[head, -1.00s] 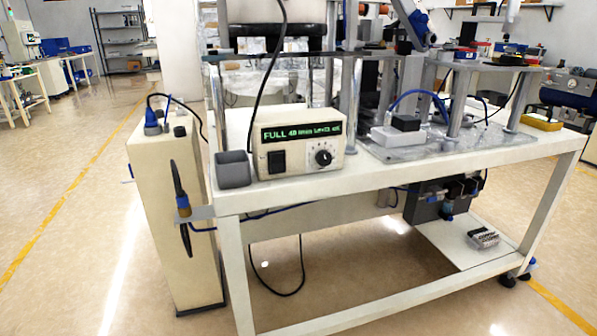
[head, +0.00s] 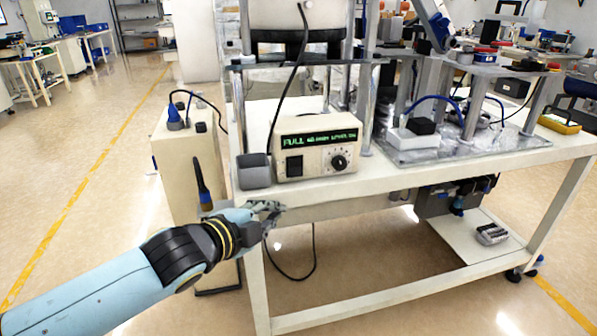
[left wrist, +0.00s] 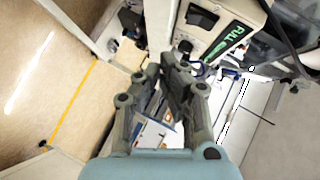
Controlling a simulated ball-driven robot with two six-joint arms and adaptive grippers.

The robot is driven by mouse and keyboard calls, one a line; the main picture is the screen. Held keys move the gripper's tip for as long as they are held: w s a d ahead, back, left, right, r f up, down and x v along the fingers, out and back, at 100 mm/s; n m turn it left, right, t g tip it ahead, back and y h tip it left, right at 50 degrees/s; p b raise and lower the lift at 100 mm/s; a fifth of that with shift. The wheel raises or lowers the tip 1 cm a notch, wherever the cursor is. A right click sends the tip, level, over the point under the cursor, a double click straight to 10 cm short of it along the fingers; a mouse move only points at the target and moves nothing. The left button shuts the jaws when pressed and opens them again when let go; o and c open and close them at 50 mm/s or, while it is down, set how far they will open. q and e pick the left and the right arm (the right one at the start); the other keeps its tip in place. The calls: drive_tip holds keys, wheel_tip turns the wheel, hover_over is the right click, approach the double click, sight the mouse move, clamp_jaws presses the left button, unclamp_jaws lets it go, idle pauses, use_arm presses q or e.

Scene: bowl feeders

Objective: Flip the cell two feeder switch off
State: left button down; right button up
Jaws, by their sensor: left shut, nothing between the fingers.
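The feeder control box (head: 315,148) is a cream case near the front left of the white bench. Its green display reads "FULL", with smaller text too small to read. A black rocker switch (head: 294,166) is on the left of its front, and a round dial (head: 339,162) is on the right. My left gripper (head: 280,207) is shut and empty, in front of the bench edge, below and left of the switch and apart from it. In the left wrist view, the switch (left wrist: 201,17) shows beyond the fingers, near the top. My right gripper is not in view.
A grey open bin (head: 255,172) stands just left of the control box. A cream cabinet (head: 178,150) with cables is left of the bench (head: 400,180). Posts and a clear plate are to the right.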

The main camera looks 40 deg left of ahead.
use_arm(q)
drive_tip(key=shift+m+t, duration=0.4)
drive_tip(key=r, duration=0.4)
drive_tip(key=shift+w+d+r, duration=0.2)
drive_tip(key=shift+w+d, duration=0.15)
drive_tip(key=shift+w, duration=0.1)
drive_tip(key=b, duration=0.1)
approach(296, 167)
drive_tip(key=w+d+f, duration=0.2)
drive_tip(key=w+d, duration=0.2)
drive_tip(key=d, duration=0.1)
drive_tip(key=shift+w+a+f+b, duration=0.2)
drive_tip(key=shift+w+a+f, duration=0.05)
drive_tip(key=shift+w+a, duration=0.5)
drive_tip(key=shift+w+a+f+b, duration=0.2)
drive_tip(key=shift+w+a+f, duration=0.1)
drive_tip(key=shift+w+a, duration=0.4)
